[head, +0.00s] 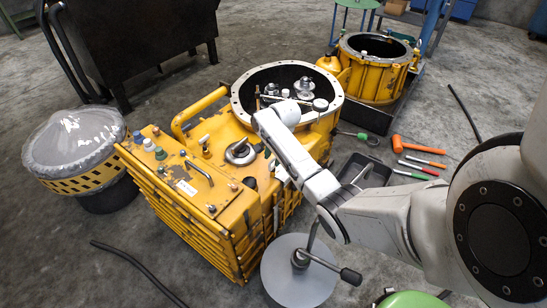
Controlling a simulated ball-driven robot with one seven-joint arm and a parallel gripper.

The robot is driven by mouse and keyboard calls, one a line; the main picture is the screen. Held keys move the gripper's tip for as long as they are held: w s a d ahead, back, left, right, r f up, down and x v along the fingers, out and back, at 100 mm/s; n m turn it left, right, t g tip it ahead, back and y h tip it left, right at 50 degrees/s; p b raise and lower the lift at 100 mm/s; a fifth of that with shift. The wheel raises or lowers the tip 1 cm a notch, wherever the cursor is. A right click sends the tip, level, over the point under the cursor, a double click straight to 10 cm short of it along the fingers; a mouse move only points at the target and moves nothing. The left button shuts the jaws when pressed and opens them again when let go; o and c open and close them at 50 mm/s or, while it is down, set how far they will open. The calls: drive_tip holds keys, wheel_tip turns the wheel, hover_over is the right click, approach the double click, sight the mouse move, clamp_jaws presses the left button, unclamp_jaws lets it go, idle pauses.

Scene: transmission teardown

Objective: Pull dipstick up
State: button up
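The yellow transmission housing (225,215) stands in the middle of the head view, with a round open bell end (238,103) at the back. My arm reaches in from the right, and its white far end (275,117) is over the housing near the front rim of the bell. The fingers of my gripper cannot be made out; my own arm links hide that spot. I cannot single out the dipstick for certain. A thin brown upright piece (258,98) shows at the bell opening, just behind my arm's end.
A black tray (365,172), an orange mallet (415,146) and screwdrivers lie at the right. A second yellow housing (375,78) is behind. A covered drum (75,145) stands left. Hoses lie on the floor.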

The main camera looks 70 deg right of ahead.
clamp_jaws()
idle(1.4)
